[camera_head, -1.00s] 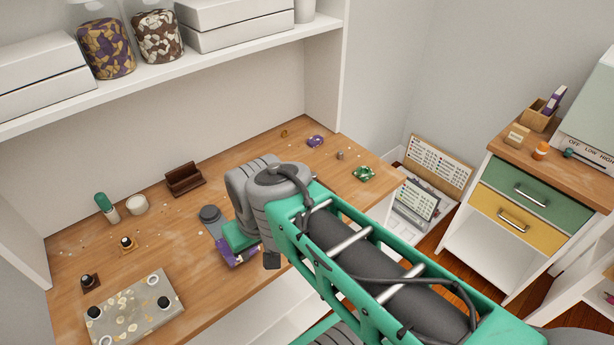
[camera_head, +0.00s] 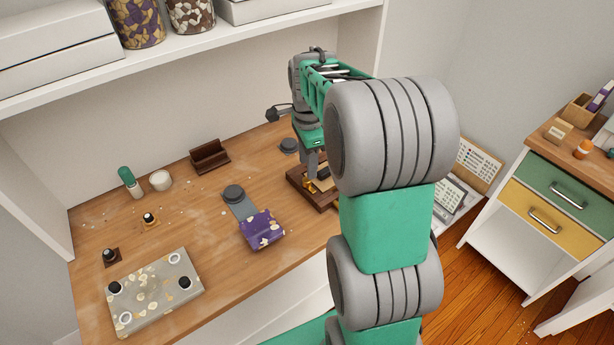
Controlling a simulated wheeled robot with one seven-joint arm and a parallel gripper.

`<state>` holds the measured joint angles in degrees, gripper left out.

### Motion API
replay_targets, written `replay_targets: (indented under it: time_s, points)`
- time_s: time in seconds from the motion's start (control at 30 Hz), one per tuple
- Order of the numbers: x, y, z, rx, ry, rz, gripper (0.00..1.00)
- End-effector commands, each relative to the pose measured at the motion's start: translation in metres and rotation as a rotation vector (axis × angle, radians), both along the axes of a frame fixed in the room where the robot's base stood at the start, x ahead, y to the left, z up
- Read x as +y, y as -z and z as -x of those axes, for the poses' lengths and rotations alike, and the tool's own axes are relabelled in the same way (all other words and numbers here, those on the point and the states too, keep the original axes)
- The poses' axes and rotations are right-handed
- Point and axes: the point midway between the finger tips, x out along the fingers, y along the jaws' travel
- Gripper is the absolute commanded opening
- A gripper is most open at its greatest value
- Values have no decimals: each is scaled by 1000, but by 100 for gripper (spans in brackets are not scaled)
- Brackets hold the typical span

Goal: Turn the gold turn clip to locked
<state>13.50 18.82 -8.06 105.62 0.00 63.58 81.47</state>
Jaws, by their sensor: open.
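A dark brown wooden block (camera_head: 322,201) sits on the right part of the desk. A small gold piece (camera_head: 309,186), which looks like the turn clip, shows on its top. My gripper (camera_head: 312,178) points down over the block, right at the gold piece. Its jaws are open, but the fingertips are small and partly hidden, so I cannot tell whether they touch the clip. My arm hides the block's right side. The clip's turn angle is too small to read.
A purple flecked block (camera_head: 262,230) and a grey-handled tool (camera_head: 240,203) lie left of the gripper. A speckled slab (camera_head: 155,292) lies front left. A brown holder (camera_head: 210,156), a white cup (camera_head: 161,180) and a green-capped bottle (camera_head: 130,182) stand behind. The shelf (camera_head: 200,50) overhangs the back.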

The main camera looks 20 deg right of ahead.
Motion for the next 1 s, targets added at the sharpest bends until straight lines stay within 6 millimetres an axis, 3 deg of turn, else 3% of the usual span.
replay_targets:
  time_s: [0.23, 0.57, 1.0]
  points:
    - [1, 45, 1, 3, -4, 0, 44]
    - [1, 54, 0, 0, -6, 0, 44]
    - [1, 54, 1, 1, -6, 0, 9]
